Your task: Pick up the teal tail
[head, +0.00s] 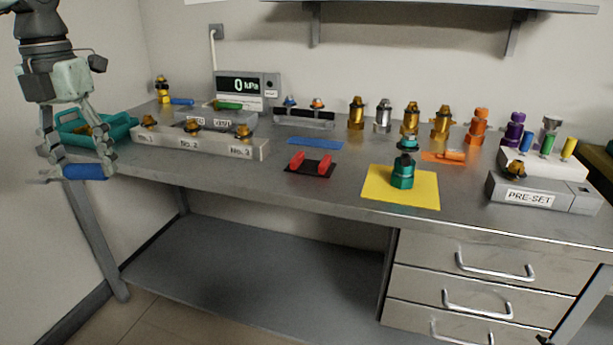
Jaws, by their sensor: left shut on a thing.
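A teal fitting (402,177) stands upright on the yellow mat (425,196), right of the table's middle. It has a wide teal lower body, a narrower dark neck and a gold-and-teal upper part; I cannot tell which part is the tail. My left gripper (83,166) is at the far left, by the table's left end. It is shut on a blue cylindrical handle (86,172), with a thin grey end sticking out to the left. It is far from the teal fitting. My right gripper is not in view.
A teal tray (119,123) sits behind my left gripper. A grey block (215,146) with numbered spots and gold fittings stands beside it. A red holder (312,165) lies left of the mat; the PRE-SET block (560,196) is at right. Gold, orange and purple fittings line the back.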

